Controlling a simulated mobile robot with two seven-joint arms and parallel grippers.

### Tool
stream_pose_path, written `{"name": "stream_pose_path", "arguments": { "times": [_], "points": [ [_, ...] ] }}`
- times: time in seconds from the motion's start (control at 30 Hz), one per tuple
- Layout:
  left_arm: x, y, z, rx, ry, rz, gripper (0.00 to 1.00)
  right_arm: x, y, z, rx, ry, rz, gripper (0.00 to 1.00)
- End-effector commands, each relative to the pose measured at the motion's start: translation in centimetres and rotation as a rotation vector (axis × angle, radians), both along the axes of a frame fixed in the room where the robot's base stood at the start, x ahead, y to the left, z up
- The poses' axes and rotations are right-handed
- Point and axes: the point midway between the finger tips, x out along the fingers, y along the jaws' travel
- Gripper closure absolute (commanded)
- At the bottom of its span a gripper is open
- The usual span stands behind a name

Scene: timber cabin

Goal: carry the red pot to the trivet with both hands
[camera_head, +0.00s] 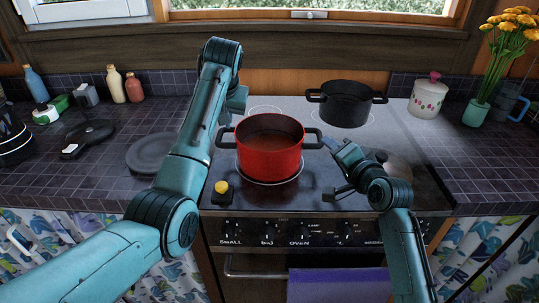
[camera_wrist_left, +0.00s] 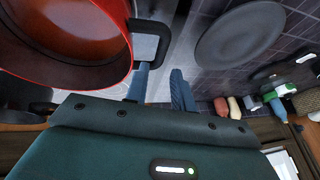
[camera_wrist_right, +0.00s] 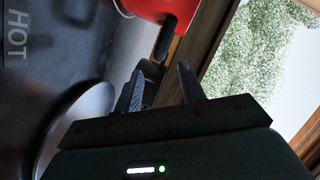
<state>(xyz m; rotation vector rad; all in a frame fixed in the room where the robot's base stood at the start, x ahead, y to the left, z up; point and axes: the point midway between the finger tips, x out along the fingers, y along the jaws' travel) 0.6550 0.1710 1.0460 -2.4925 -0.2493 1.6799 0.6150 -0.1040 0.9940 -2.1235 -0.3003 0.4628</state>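The red pot (camera_head: 269,150) stands upright on the stove, its black handles pointing left and right. A round dark grey disc, apparently the trivet (camera_head: 155,153), lies on the left counter; it also shows in the left wrist view (camera_wrist_left: 240,35). My left gripper (camera_wrist_left: 162,84) is open at the pot's left handle (camera_wrist_left: 148,42); one finger overlaps the handle's loop, and I cannot tell contact. In the head view my left arm mostly hides this gripper. My right gripper (camera_head: 334,170) is open near the right handle (camera_wrist_right: 165,40), which lies ahead of its spread fingers.
A black pot (camera_head: 346,104) stands on the back right of the stove, and a lid (camera_head: 388,165) lies behind my right wrist. A yellow-topped object (camera_head: 222,188) sits at the stove's front left. A black pan (camera_head: 88,137) and several bottles occupy the left counter beyond the trivet.

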Motion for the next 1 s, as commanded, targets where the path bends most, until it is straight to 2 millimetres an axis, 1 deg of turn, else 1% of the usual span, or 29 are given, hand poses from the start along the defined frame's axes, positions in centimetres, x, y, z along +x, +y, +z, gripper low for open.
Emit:
{"name": "stream_pose_path", "arguments": {
  "times": [0.03, 0.2, 0.3, 0.4, 0.6, 0.9, 0.93, 1.0],
  "points": [
    [0.3, 0.2, -0.9, 0.001, 0.004, 0.001, 0.75, 0.9, 0.4, -0.2, 0.000, 0.002, 0.001, 0.60],
    [1.4, 0.9, -3.6, 0.000, 0.003, 0.002, 0.75, 3.6, 1.5, -0.8, 0.000, 0.001, 0.001, 0.60],
    [1.9, 1.1, -4.9, 0.000, 0.003, 0.002, 0.75, 4.9, 2.1, -1.1, -0.001, 0.001, 0.001, 0.60],
    [2.4, 1.3, -5.8, 0.000, 0.001, 0.000, 0.75, 5.8, 2.4, -1.3, 0.000, 0.001, 0.001, 0.60],
    [2.8, 1.5, -6.7, 0.000, -0.001, 0.001, 0.75, 6.7, 2.9, -1.6, 0.000, 0.001, 0.001, 0.60],
    [2.8, 1.6, -6.8, 0.000, -0.001, 0.001, 0.75, 6.8, 2.9, -1.6, 0.000, 0.000, 0.000, 0.60],
    [2.8, 1.6, -6.8, 0.000, -0.001, 0.001, 0.76, 6.8, 2.9, -1.6, 0.000, 0.000, 0.000, 0.61],
    [2.8, 1.6, -6.8, 0.000, -0.001, 0.001, 0.82, 6.8, 2.9, -1.6, 0.000, 0.000, 0.000, 0.67]
  ]
}}
